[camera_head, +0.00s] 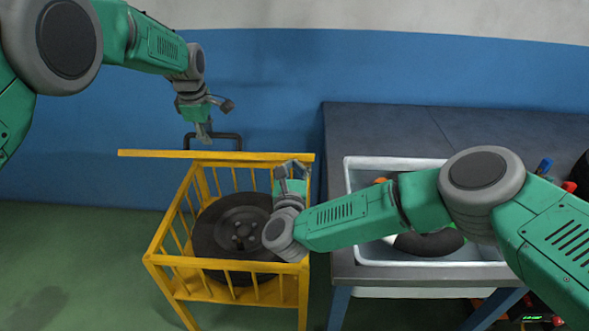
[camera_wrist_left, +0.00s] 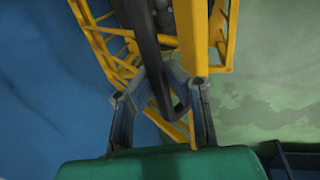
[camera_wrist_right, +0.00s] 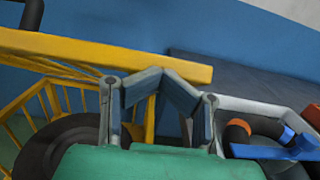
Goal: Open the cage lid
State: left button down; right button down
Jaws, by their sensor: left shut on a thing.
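The yellow cage (camera_head: 151,262) stands on the floor with a dark wheel (camera_head: 238,232) inside. Its yellow lid (camera_head: 140,153) shows nearly edge-on as a long bar along the back of the cage and sticks out past it on the left. A black handle (camera_head: 240,140) rises from the lid. My left gripper (camera_head: 207,128) is at the handle and shut on it; the left wrist view shows the dark handle (camera_wrist_left: 150,60) between the fingers. My right gripper (camera_head: 291,168) is by the lid's right end. Its fingertips (camera_wrist_right: 163,72) meet in front of the lid, with nothing visible between them.
A grey table (camera_head: 385,125) stands right of the cage, bearing a white tray (camera_head: 352,185) with a dark ring and coloured items, partly hidden by my right arm. A blue and white wall is behind. Green floor at the left is clear.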

pick_arm(q)
jog(key=c, duration=1.5)
grip_release()
jog(key=shift+s+a+f, duration=0.2)
jog(key=shift+s+f, duration=0.2)
jog(key=shift+f, duration=0.15)
jog(key=shift+c, duration=0.2)
jog(key=shift+r, duration=0.1)
jog(key=shift+r, duration=0.2)
